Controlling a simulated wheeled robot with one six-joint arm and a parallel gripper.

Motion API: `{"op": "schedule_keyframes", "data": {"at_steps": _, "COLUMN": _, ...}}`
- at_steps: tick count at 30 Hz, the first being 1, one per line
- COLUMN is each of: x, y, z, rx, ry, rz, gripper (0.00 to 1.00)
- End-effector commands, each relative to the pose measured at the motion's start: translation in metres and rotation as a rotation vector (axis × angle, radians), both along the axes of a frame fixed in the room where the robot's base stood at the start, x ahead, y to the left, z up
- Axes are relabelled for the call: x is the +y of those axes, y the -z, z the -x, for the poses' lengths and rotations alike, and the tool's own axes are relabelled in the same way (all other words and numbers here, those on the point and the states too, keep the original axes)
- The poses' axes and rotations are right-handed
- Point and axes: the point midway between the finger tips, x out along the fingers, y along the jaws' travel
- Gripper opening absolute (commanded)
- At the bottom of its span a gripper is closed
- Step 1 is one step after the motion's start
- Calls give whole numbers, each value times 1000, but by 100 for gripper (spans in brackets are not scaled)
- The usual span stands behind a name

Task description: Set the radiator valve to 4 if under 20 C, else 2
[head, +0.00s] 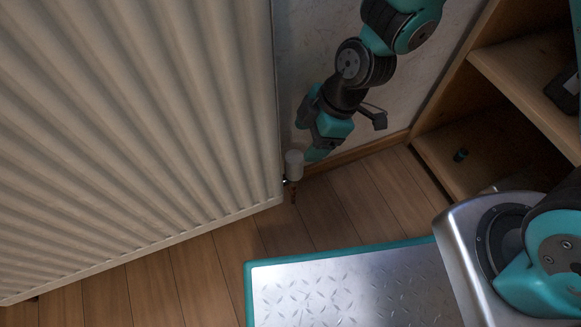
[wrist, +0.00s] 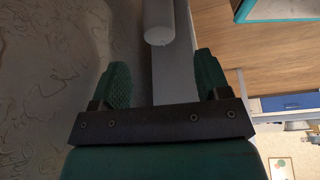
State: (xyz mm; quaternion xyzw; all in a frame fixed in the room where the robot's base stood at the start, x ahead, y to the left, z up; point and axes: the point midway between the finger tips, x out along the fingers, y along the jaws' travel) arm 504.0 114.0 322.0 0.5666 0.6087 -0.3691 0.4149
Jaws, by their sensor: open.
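The white cylindrical radiator valve (head: 293,165) sits at the lower right corner of the ribbed radiator (head: 150,120), with a copper-coloured pipe below it. In the wrist view the valve knob (wrist: 159,22) shows beyond the fingertips, roughly centred between them, with its end facing me. My gripper (wrist: 163,75) is open and empty, its two green fingers apart. In the head view my gripper (head: 312,154) is close beside the valve, just to its right, and not around it. No number marks on the valve are readable. No thermometer or temperature reading shows in either view.
A wooden shelf unit (head: 500,105) stands at the right, with a dark object (head: 565,92) and a small dark teal item (head: 460,155) on it. The patterned wall (head: 310,50) is close behind my arm. The wooden floor (head: 340,205) below the valve is clear.

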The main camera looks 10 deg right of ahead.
Motion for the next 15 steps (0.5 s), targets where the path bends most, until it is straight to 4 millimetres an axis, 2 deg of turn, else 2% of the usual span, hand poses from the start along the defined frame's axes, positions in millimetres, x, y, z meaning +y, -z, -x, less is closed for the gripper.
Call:
{"op": "schedule_keyframes", "data": {"at_steps": 1, "x": 5, "y": 20, "z": 1, "rx": 1, "ry": -3, "rz": 1, "gripper": 69}}
{"op": "schedule_keyframes", "data": {"at_steps": 6, "x": 20, "y": 54, "z": 1, "rx": 0, "ry": -3, "rz": 0, "gripper": 69}}
{"op": "schedule_keyframes", "data": {"at_steps": 10, "x": 29, "y": 74, "z": 2, "rx": 1, "ry": -3, "rz": -1, "gripper": 69}}
{"op": "schedule_keyframes", "data": {"at_steps": 15, "x": 35, "y": 87, "z": 1, "rx": 0, "ry": 0, "rz": -2, "gripper": 69}}
